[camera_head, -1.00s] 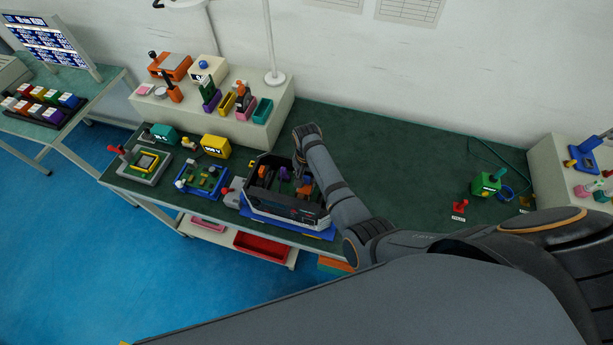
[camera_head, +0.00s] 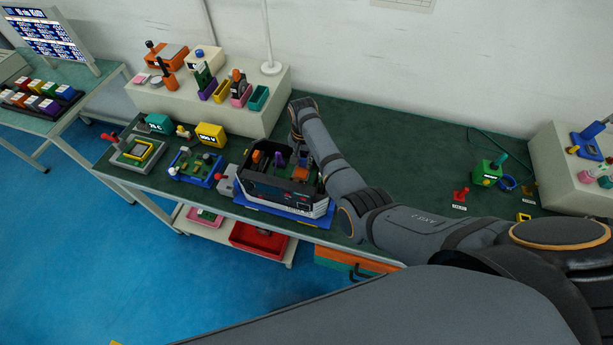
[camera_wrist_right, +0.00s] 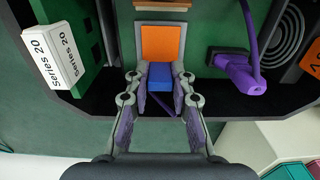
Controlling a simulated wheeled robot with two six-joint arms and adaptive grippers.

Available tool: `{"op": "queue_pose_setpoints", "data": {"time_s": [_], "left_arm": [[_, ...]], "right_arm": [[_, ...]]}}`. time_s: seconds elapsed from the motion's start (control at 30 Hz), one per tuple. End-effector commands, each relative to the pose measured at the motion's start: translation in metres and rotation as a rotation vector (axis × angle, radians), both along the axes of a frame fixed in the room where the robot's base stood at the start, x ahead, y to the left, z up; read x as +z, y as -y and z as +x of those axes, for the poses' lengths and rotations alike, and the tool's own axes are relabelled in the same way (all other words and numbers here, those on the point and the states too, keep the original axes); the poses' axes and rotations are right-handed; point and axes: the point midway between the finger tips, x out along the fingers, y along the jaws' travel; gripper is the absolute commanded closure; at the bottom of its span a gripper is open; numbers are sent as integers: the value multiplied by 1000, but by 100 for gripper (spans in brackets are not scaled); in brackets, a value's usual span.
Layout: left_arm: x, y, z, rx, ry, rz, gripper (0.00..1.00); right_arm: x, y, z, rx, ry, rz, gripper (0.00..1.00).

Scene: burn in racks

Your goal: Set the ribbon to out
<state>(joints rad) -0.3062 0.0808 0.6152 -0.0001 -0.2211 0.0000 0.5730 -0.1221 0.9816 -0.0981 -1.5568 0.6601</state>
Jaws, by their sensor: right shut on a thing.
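An open dark chassis (camera_head: 262,187) with a grey-white front stands on a blue base on the green bench. My right gripper (camera_wrist_right: 160,78) reaches into it from the back side. Its fingers are shut on a small blue piece (camera_wrist_right: 160,73) just below an orange square (camera_wrist_right: 161,43) in a grey frame. I cannot tell for certain whether this blue piece belongs to the ribbon. A purple plug with a cable (camera_wrist_right: 240,72) lies to the right, apart from the fingers. In the head view the right gripper (camera_head: 296,140) is partly hidden by its own wrist. My left gripper is not in view.
A white block marked "Series 20" (camera_wrist_right: 58,60) is close on the left inside the chassis. A blue tray with a green board (camera_head: 197,168) and a grey fixture (camera_head: 138,153) stand left of the chassis. A raised shelf (camera_head: 215,112) stands behind. The bench right of my arm is mostly clear.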

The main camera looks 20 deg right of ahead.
Motion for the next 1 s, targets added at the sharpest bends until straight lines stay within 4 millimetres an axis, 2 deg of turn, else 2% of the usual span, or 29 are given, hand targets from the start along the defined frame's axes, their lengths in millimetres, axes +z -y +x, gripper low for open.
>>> {"op": "queue_pose_setpoints", "data": {"time_s": [0.03, 0.2, 0.27, 0.4, 0.43, 0.6, 0.87, 1.0], "left_arm": [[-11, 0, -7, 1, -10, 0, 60], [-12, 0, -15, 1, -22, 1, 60], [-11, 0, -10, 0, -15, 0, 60], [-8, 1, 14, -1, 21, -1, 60], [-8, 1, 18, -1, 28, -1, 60], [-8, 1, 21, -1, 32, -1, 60], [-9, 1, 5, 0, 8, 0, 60], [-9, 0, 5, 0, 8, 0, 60]], "right_arm": [[-4, 3, 5, -1, -2, -5, 100], [2, 4, 11, -2, -3, -5, 100], [3, 4, 11, -2, -3, -5, 100], [4, 5, 11, -2, -1, -5, 100], [4, 5, 11, -2, -1, -5, 76], [4, 5, 11, -2, 0, -6, 53], [4, 4, 11, -2, -1, -4, 53], [15, 4, 12, -2, 2, -4, 53]]}}
